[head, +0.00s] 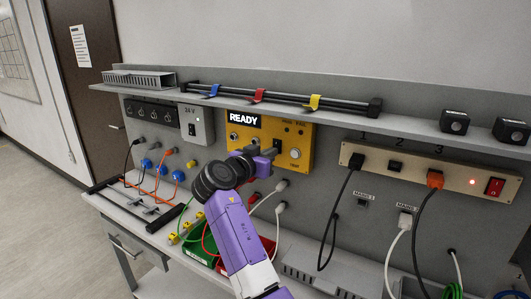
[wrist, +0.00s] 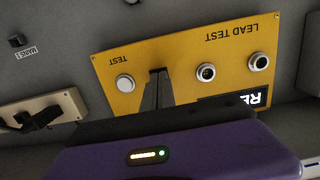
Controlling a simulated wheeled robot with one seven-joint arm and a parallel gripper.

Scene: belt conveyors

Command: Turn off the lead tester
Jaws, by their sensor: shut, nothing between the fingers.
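The lead tester is a yellow panel (head: 304,138) on the grey back wall of the bench. Its lit display (head: 244,119) reads READY. In the wrist view the panel (wrist: 185,60) appears upside down, with a LEAD TEST label, two round sockets (wrist: 233,67) and a white TEST button (wrist: 125,83). The TEST button (head: 295,153) is also visible in the head view. My gripper (head: 274,148) is in front of the panel's middle. In the wrist view its dark fingers (wrist: 158,78) are shut together and empty, between the button and the sockets. They hide part of the panel; contact cannot be told.
A beige power strip (head: 400,172) with plugs and a red switch (head: 494,187) is to the right. A grey 24 V box (head: 197,125) is to the left. A shelf (head: 420,132) runs above. Cables and a green bin (head: 199,247) lie below my arm.

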